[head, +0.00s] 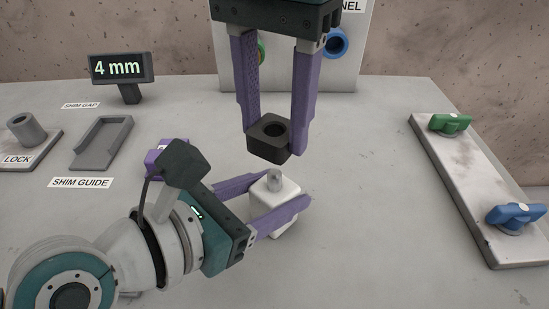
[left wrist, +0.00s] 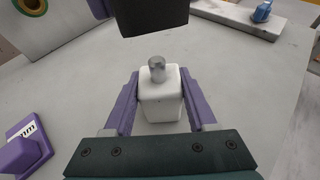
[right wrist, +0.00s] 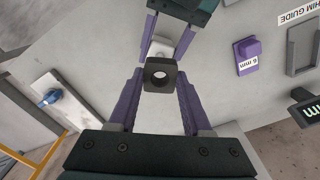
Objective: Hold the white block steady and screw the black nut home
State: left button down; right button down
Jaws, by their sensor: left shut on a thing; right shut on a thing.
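The white block (head: 286,221) stands on the slab with a short grey post (head: 274,180) sticking up from its top. My left gripper (head: 283,197) is shut on the block, one purple finger on each side; the left wrist view shows the block (left wrist: 161,102) between the fingers too. My right gripper (head: 272,130) points down and is shut on the black nut (head: 268,140), a square block with a round hole. The nut is above the post and apart from it. In the right wrist view the nut (right wrist: 159,77) partly hides what lies behind it.
A purple block marked 6 mm (right wrist: 247,56) lies behind my left arm. The shim guide (head: 102,142), the lock post (head: 27,131) and a 4 mm display (head: 122,69) are at the left. An upright panel (head: 375,30) stands behind; a plate with green and blue knobs (head: 462,180) is at the right.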

aim_at(274, 172)
jog(key=shift+f, duration=0.75)
jog(key=shift+f, duration=0.4)
jog(key=shift+f, duration=0.45)
jog(key=shift+f, duration=0.15)
dwell(0.7)
jog(key=shift+f, duration=0.75)
jog(key=shift+f, duration=0.25)
jog(key=shift+f, duration=0.25)
dwell(0.5)
